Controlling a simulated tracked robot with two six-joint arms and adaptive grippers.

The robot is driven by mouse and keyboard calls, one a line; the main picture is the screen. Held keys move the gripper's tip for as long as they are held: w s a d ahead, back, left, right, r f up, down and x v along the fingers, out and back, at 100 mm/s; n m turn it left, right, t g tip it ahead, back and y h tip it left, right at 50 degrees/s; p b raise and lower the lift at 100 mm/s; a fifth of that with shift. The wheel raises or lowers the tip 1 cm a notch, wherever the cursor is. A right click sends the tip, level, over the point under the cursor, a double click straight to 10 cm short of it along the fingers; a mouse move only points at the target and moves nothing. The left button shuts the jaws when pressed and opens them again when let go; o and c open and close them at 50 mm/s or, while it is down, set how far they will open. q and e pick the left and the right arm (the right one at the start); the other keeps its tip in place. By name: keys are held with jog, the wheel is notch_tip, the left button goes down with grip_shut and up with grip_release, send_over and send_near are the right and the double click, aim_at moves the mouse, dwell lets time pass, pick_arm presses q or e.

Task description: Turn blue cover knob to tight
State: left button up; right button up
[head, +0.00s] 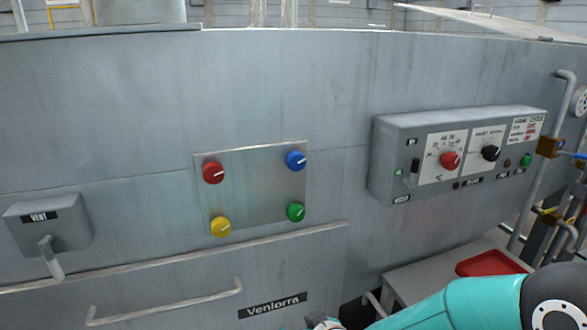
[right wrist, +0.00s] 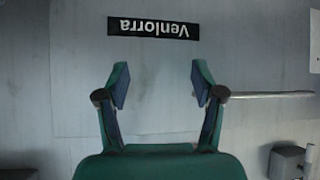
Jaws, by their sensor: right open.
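The blue cover knob (head: 295,160) is at the upper right corner of a square metal cover plate (head: 255,190) on the grey machine wall. Its white pointer line slants toward the right. A red knob (head: 213,173), a yellow knob (head: 221,227) and a green knob (head: 295,212) sit at the other corners. My right arm comes in at the lower right of the head view, well below the knobs. In the right wrist view my right gripper (right wrist: 158,85) is open and empty, facing the wall near the upside-down Venlorra label (right wrist: 153,27). My left gripper is not in view.
A control box (head: 385,150) with a red and a black dial sticks out at right. A vent box with lever (head: 48,222) is at left. A handle bar (head: 165,306) and the long rail above it run below the plate. A red tray (head: 490,262) lies on a side table (head: 410,275).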

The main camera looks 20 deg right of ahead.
notch_tip(320, 180, up, 17)
jog(key=w+d+n+t, duration=0.1)
jog(key=w+n+t, duration=0.1)
jog(key=t, duration=0.2)
jog(key=t+h, duration=0.2)
jog(key=t, duration=0.2)
send_near(297, 165)
jog(key=w+p, duration=0.1)
jog(key=w, duration=0.9)
jog(key=shift+w+r, duration=0.1)
jog(key=shift+w, duration=0.05)
jog(key=c, duration=1.1)
jog(key=shift+a, duration=0.2)
jog(key=shift+c, duration=0.2)
jog(key=shift+d, duration=0.2)
